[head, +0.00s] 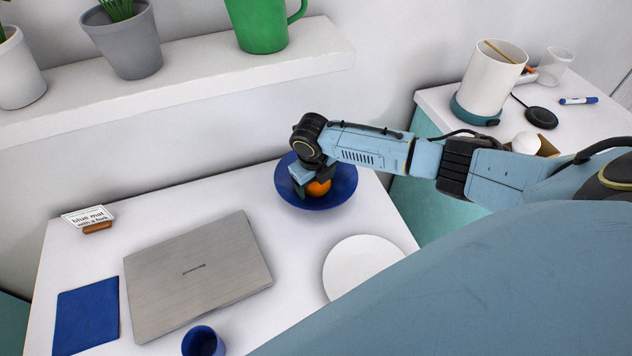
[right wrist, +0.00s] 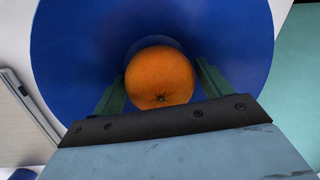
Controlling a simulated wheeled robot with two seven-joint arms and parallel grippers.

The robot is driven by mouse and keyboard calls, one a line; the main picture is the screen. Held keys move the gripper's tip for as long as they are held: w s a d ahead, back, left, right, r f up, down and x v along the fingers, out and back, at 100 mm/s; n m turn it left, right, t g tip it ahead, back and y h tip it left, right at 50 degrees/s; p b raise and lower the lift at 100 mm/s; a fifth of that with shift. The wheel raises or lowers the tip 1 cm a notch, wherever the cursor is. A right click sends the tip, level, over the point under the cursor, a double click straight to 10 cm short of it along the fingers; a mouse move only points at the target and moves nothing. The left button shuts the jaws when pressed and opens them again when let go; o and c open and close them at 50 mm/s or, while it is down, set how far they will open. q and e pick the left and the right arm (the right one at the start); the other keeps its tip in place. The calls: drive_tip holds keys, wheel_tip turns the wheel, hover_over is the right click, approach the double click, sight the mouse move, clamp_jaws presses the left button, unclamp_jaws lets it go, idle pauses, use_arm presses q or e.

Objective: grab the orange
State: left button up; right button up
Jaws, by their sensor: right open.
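The orange (head: 318,187) lies in a blue bowl (head: 338,190) at the back right of the white table, partly covered by my right gripper in the head view. In the right wrist view the orange (right wrist: 160,82) sits between the two green fingers of my right gripper (right wrist: 158,90), inside the blue bowl (right wrist: 70,45). The fingers are open, one on each side of the orange. I cannot tell whether either finger touches it. My left gripper is not in view.
A closed laptop (head: 197,272), a blue mat (head: 86,315), a blue cup (head: 203,342) and a white plate (head: 362,264) are on the table. A card (head: 88,217) stands at the back left. A shelf (head: 180,88) with pots and a green mug (head: 262,25) runs above the table.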

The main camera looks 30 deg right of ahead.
drive_tip(key=shift+c, duration=0.4)
drive_tip(key=c, duration=0.8)
drive_tip(key=shift+o, duration=0.2)
drive_tip(key=shift+r, duration=0.15)
